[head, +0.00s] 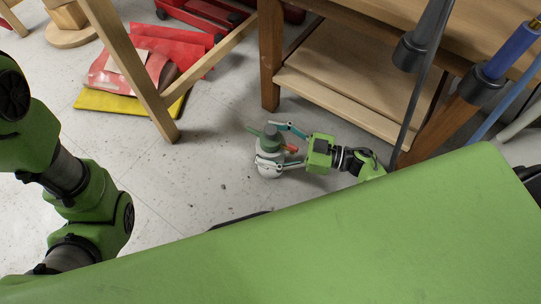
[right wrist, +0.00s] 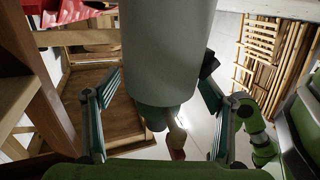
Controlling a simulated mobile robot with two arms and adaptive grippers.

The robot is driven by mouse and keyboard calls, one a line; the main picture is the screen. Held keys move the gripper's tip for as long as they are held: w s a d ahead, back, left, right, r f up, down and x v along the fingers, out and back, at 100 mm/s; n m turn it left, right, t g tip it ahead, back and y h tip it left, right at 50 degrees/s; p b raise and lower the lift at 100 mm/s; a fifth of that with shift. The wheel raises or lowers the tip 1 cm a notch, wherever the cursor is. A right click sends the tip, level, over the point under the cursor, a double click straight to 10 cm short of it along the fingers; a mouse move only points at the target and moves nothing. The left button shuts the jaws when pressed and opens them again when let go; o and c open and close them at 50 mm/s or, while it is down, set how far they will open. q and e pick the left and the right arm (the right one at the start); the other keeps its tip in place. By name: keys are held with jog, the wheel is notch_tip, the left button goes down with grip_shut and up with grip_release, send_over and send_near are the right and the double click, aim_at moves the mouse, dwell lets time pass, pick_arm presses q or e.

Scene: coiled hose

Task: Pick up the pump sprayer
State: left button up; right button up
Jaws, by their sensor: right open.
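The pump sprayer (head: 268,167) stands on the grey floor in the middle of the head view. It has a pale body, a dark green top and a small red part. My right gripper (head: 273,144) reaches it from the right, its fingers open on either side of it. In the right wrist view the sprayer's pale body (right wrist: 168,50) fills the upper middle, with the green top and red part below. The open fingers of my right gripper (right wrist: 162,78) flank it, with visible gaps. My left arm shows at the left of the head view, but its gripper is out of view.
A wooden workbench (head: 350,95) with a lower shelf stands just behind and right of the sprayer. A wooden leg (head: 135,70) slants down at the left. Red and yellow bags (head: 140,75) lie behind it. The floor left of the sprayer is mostly clear.

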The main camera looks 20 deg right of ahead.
jog(key=shift+r, duration=0.1)
grip_shut()
